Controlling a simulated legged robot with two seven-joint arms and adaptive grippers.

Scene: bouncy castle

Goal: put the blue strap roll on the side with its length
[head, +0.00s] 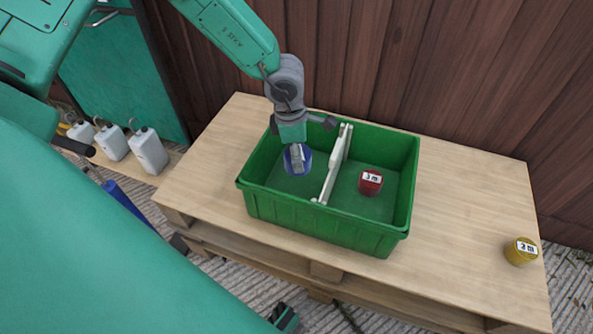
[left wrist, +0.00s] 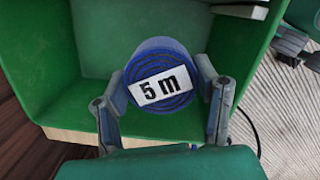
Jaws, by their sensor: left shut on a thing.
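The blue strap roll (head: 289,164) is in my left gripper (head: 298,152), over the left compartment of the green crate (head: 322,232). In the left wrist view the roll (left wrist: 182,103) shows a white label reading "5 m", with a finger on each side. I cannot tell whether the roll touches the crate floor. A white divider (head: 335,165) splits the crate. A red strap roll (head: 369,188) lies in the right compartment; its label is too small to read surely. Part of what seems my right gripper (head: 285,318) shows at the bottom edge; its fingers are unclear.
A yellow roll (head: 517,255) with a small label stands on the right end of the wooden table (head: 460,200). Table space between it and the crate is clear. White containers (head: 148,150) stand at the left, and a wooden wall (head: 440,70) is behind.

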